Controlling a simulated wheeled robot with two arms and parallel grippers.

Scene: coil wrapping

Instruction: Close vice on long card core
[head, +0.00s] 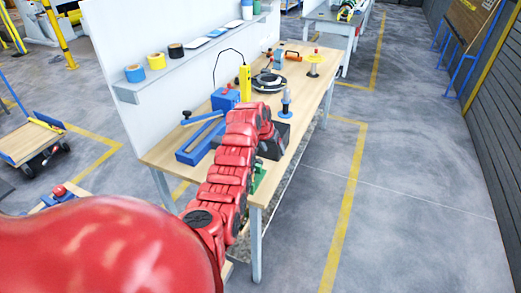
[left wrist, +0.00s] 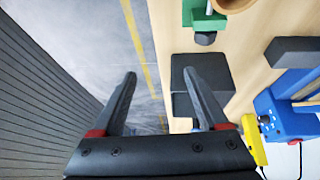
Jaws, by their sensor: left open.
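A green vice (left wrist: 203,16) is at the top edge of the left wrist view, partly cut off, with a dark knob on its near side. A brown rounded piece (left wrist: 233,4), perhaps the card core, shows beside its jaw; I cannot tell whether the jaw touches it. In the head view the green vice (head: 258,180) is mostly hidden behind my red left arm. My left gripper (left wrist: 160,73) is open, its two dark fingers wide apart with nothing between them. It is apart from the vice. My right gripper is not in view.
A dark block (left wrist: 198,72) lies near my right-hand finger in the wrist view. A blue machine (head: 197,143) stands on the wooden bench (head: 160,151). The aisle to the right is clear.

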